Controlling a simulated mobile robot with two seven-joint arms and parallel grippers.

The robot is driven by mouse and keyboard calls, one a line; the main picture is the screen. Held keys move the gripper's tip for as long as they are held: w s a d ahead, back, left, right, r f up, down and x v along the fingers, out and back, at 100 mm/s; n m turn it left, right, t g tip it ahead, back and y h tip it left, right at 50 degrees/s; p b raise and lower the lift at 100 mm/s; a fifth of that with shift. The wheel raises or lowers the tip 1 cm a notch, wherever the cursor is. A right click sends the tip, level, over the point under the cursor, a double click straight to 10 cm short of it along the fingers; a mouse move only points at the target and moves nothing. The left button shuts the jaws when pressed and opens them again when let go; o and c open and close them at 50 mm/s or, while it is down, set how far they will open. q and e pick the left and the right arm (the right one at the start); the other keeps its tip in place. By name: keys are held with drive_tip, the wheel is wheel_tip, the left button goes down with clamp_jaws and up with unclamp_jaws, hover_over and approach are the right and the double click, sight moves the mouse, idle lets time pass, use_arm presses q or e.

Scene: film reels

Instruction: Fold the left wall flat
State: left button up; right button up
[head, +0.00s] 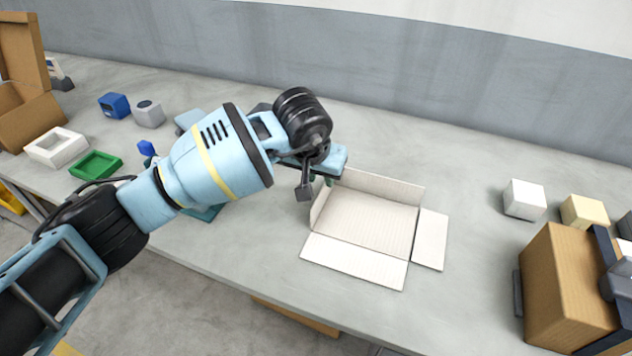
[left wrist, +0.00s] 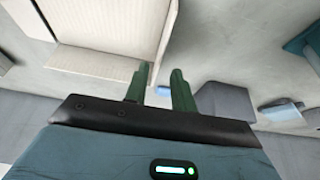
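The white cardboard box (head: 370,220) lies open on the grey table. Its front wall (head: 352,262) and right wall (head: 430,240) lie flat. Its back wall (head: 383,186) stands up, and the left wall (head: 319,206) stands up too, partly hidden by my left gripper. My left gripper (head: 328,182) is over the rear end of the left wall. In the left wrist view its green fingers (left wrist: 160,90) are apart. The left wall (left wrist: 167,40) shows there nearly edge-on, its end close to the gap between the fingers; I cannot tell if they touch it. My right gripper is not in view.
A white block (head: 524,199) and a cream block (head: 584,212) sit to the right, behind a brown box (head: 565,285). The table between box and blocks is clear.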

sight(324, 186)
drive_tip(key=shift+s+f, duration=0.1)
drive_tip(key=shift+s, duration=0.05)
use_arm(q)
drive_tip(key=shift+w+d+f, duration=0.1)
drive_tip(key=shift+w+f, duration=0.05)
drive_tip(key=shift+f, duration=0.35)
drive_tip(key=x, duration=0.5)
drive_tip(key=shift+w+f, duration=0.15)
drive_tip(key=shift+f, duration=0.2)
drive_tip(key=shift+w+d+f, duration=0.1)
drive_tip(key=shift+w+f, duration=0.1)
drive_tip(key=shift+f, duration=0.15)
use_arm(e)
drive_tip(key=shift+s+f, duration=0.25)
use_arm(q)
clamp_jaws()
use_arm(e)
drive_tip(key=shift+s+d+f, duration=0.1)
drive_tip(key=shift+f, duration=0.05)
